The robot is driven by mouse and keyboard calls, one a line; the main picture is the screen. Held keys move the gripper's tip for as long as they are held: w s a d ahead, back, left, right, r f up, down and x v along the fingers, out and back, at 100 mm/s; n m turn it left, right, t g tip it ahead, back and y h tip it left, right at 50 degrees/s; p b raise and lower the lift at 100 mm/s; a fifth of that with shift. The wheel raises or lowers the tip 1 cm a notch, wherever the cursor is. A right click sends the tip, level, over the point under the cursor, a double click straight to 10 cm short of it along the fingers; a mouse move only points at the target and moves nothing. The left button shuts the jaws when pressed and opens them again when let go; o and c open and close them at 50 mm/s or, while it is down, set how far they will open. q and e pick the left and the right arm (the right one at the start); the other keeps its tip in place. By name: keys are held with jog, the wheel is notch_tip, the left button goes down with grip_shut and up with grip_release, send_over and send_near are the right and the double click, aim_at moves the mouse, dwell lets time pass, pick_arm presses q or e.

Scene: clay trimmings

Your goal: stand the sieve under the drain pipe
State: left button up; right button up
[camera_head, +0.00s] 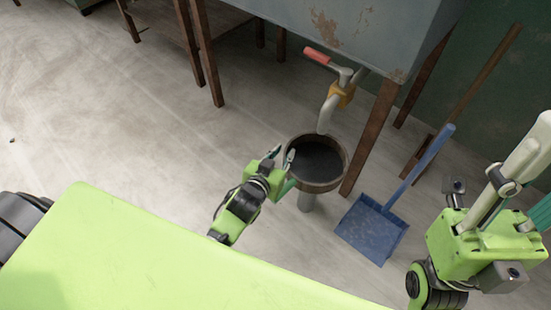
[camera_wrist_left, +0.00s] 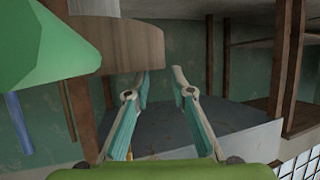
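The sieve (camera_head: 318,186), a round wooden rim around a dark inside, sits level below the drain pipe (camera_head: 327,113). The pipe's mouth shows over its far edge. A grey cylinder shows below it; I cannot tell how they meet. My left gripper (camera_head: 282,154) is at the sieve's left rim. In the left wrist view the left gripper (camera_wrist_left: 160,74) is open, with nothing seen between its fingers; the sieve's rim (camera_wrist_left: 115,42) lies beyond the left fingertip, and contact is unclear. My right gripper (camera_head: 510,165) is at the right, away from the sieve; its opening is unclear.
The grey tank (camera_head: 345,30) stands on brown legs (camera_head: 370,135) behind and right of the sieve. A red-handled valve (camera_head: 325,58) is above the pipe. A blue dustpan (camera_head: 372,230) lies right of the sieve. The floor (camera_head: 90,110) at left is mostly clear.

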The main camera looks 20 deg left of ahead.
pick_arm(q)
jog(key=p+v, duration=0.2)
jog(key=v, duration=0.5)
jog(key=d+r+m+t+h, duration=0.1)
jog(key=d+r+t+h, duration=0.2)
jog(key=r, duration=1)
jog(key=d+r+m+t+h, duration=0.15)
jog(key=r+t, duration=0.25)
jog(key=r, duration=0.9)
jog(key=s+r+t+h, duration=0.1)
jog(key=s+r+t, duration=0.2)
jog(key=r, duration=0.6)
jog(key=s+r+t+h, duration=0.1)
jog(key=s+r+t, duration=0.2)
jog(key=r, duration=0.6)
jog(key=shift+s+h, duration=0.35)
jog(key=shift+s, duration=0.85)
pick_arm(e)
jog(key=w+a+f+g, duration=0.1)
jog(key=w+f+g, duration=0.1)
jog(key=w, duration=0.3)
jog(key=w+a+f+g+h, duration=0.1)
jog(key=w+g, duration=0.3)
jog(key=w, duration=0.1)
jog(key=shift+w+a+f+n, duration=0.15)
jog(key=shift+w+f+n, duration=0.1)
jog(key=shift+f+n, duration=0.15)
pick_arm(q)
jog(key=shift+d+r, duration=0.1)
